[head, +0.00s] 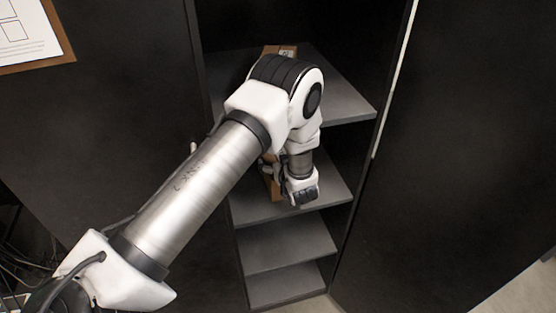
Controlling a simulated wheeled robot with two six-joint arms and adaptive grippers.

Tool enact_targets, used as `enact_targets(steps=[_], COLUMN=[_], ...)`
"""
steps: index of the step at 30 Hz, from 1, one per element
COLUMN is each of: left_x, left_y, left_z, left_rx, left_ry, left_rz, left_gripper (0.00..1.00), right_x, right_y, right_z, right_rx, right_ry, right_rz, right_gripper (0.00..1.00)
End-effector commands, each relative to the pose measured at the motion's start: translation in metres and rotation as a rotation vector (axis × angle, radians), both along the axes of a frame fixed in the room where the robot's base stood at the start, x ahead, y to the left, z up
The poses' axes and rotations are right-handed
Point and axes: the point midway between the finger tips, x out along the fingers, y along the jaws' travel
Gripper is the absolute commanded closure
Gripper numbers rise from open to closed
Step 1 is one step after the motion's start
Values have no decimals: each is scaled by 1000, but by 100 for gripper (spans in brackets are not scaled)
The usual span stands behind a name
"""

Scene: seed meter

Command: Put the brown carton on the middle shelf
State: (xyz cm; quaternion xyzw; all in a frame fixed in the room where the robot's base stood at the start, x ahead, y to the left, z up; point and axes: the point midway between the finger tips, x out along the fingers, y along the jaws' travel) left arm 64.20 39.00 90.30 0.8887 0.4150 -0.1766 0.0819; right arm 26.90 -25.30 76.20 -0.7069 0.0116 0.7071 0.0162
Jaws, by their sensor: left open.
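Brown cardboard shows in two places around my left arm. One piece, with a pale printed label, (287,50) is at the back of the upper visible shelf (345,100), behind the arm. Another brown strip (273,187) stands at the shelf below (325,190), beside my left gripper (267,170). My arm covers much of both, so I cannot tell whether they belong to one carton. The left gripper is open, reaching inside the cabinet close to the lower brown strip. Its fingers are small and partly hidden by the wrist; contact is unclear. My right gripper is out of view.
The dark cabinet has several grey shelves. The two lowest, (288,243) and (287,285), look empty. Black panels flank the opening, with a pale edge strip (395,75) at right. A clipboard with paper (28,35) is at upper left. Cables lie at lower left.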

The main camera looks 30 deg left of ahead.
Motion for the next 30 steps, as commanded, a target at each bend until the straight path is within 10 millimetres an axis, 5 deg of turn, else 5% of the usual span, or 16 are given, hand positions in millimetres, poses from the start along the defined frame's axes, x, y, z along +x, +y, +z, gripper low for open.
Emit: enact_targets(steps=[12, 20, 23, 25, 30], left_x=[-56, -70, -82, -108, -240], left_y=[-69, -82, -79, -77, -97], left_z=[36, 43, 18, -23, -130], left_rx=[5, 0, -16, -55, -277], left_ry=[0, 5, 94, 246, 745], left_rz=[-7, -3, -52, -142, -458], left_gripper=[0, 0, 0, 0, 0], right_x=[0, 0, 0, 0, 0], right_y=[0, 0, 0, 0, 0], right_z=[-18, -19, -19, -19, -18], right_rx=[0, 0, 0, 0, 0], right_ry=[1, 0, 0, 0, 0], right_rz=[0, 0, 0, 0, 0], right_gripper=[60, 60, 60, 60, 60])
